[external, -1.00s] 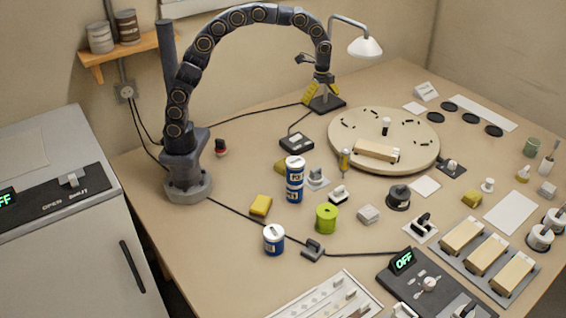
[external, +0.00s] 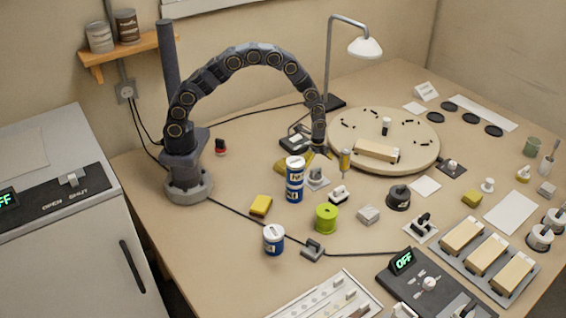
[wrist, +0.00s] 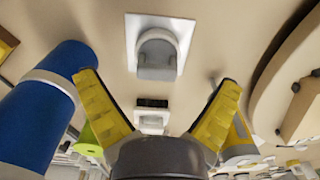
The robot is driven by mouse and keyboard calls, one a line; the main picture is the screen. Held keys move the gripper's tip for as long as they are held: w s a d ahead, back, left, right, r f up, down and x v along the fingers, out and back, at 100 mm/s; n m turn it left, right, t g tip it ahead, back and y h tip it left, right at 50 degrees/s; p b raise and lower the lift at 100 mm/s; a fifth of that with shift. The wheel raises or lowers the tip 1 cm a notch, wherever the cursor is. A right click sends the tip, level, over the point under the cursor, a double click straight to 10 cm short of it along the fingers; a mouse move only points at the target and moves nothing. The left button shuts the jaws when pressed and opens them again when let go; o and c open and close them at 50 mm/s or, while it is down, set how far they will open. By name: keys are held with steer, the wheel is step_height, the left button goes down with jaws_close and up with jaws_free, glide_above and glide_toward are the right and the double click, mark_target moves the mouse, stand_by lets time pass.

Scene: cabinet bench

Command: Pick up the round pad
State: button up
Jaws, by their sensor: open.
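I cannot tell for sure which thing is the round pad. Several flat dark discs lie at the back right, one of them a black disc (external: 471,118). A yellow pad (external: 281,168) lies behind the stacked blue cans, partly hidden, so its outline is unclear. My gripper (external: 316,158) is low over the bench, behind the cans and left of the round board, far from the dark discs. In the wrist view my gripper (wrist: 160,77) has its yellow fingers spread with nothing between them. Ahead of them is a grey knob on a white plate (wrist: 155,55).
The stacked blue cans (external: 294,180) stand close in front of my gripper; a blue can (wrist: 45,105) is beside the left finger. The round board (external: 415,150) is to the right. A yellow-topped tool (external: 345,160) stands between. A lamp (external: 364,46) rises behind.

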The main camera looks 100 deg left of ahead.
mark_target(316, 175)
steer(key=f, duration=0.4)
steer(key=shift+d+f, duration=0.25)
steer(key=shift+f, duration=0.1)
steer(key=c, duration=1.1)
steer(key=shift+c, duration=0.3)
steer(key=shift+w+r, duration=0.1)
steer(key=shift+r, duration=0.1)
